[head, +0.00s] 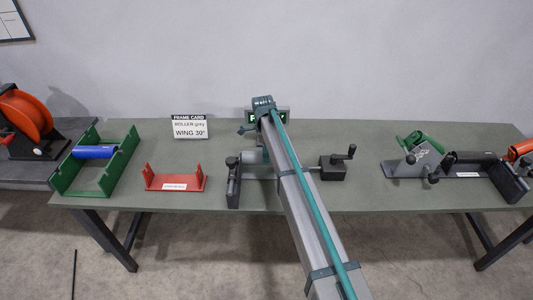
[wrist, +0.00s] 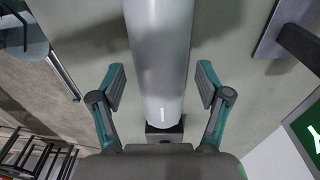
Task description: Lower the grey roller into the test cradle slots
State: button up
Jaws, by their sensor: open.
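The grey roller (wrist: 158,55) shows in the wrist view as a long, pale cylinder between the fingers of my gripper (wrist: 161,78). The fingers are open, with a gap on either side of the roller. The roller's near end is close to a small dark block (wrist: 165,134); I cannot tell whether it is seated in a slot. In the head view my arm hides most of the gripper area. A central fixture there has a dark upright (head: 233,186) at left and a crank block (head: 334,168) at right. I cannot tell for sure that it is the test cradle.
A green frame (head: 64,185) holds a blue roller (head: 95,152) at left. A red bracket (head: 175,181) and a frame card (head: 190,128) stand beside it. At right are a grey-plated assembly (head: 405,169) and an orange roller (head: 520,150). A green display (wrist: 308,130) is near my gripper.

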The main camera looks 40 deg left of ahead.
jog(key=shift+r, duration=0.35)
jog(key=shift+o, duration=0.4)
jog(key=o, duration=0.4)
jog(key=shift+f, duration=0.1)
